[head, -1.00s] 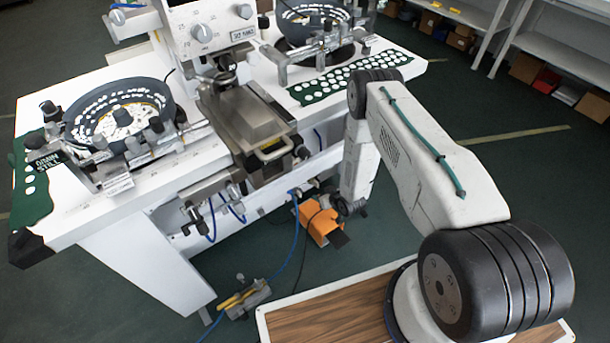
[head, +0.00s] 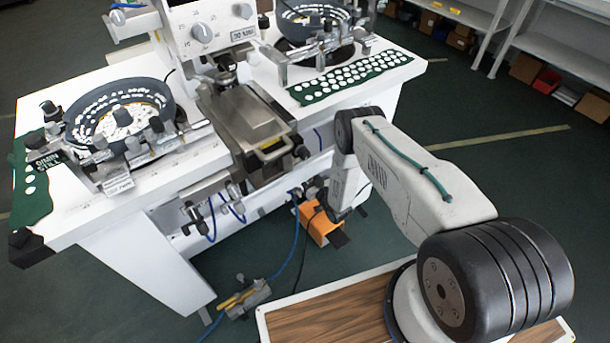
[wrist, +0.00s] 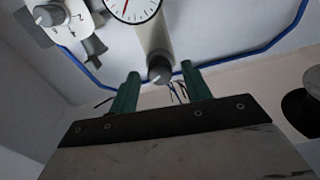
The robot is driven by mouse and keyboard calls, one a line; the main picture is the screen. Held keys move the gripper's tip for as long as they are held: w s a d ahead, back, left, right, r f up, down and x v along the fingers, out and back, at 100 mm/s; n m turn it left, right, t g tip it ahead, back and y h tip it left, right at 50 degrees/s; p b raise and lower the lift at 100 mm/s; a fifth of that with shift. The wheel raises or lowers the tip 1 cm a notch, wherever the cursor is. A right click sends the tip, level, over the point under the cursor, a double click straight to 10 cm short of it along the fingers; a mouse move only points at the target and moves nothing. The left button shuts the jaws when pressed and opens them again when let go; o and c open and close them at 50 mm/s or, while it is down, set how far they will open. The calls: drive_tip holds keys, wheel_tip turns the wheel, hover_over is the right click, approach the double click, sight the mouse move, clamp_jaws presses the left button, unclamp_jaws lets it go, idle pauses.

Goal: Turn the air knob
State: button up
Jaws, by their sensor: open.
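In the wrist view, the two green fingers of my gripper (wrist: 160,88) are apart, with nothing held between them. A grey round knob (wrist: 160,68) on a pale cylinder shows beyond and between the fingertips, below a round gauge (wrist: 133,6). This looks like the air knob; I cannot tell whether a finger touches it. In the head view, my gripper is by the machine's front underside, too hidden to make out clearly, and the air knob cannot be made out.
The white machine table (head: 75,222) overhangs this area. Blue hose (wrist: 265,68) runs along the panel around the gauge. An orange foot pedal (head: 318,226) lies on the floor below my arm. A dark round opening (wrist: 300,112) is at the right in the wrist view.

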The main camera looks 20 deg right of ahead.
drive_tip(key=shift+w+a, duration=0.15)
drive_tip(key=shift+w, duration=0.2)
drive_tip(key=c, duration=1)
drive_tip(key=shift+n, duration=2)
drive_tip(key=o, duration=1)
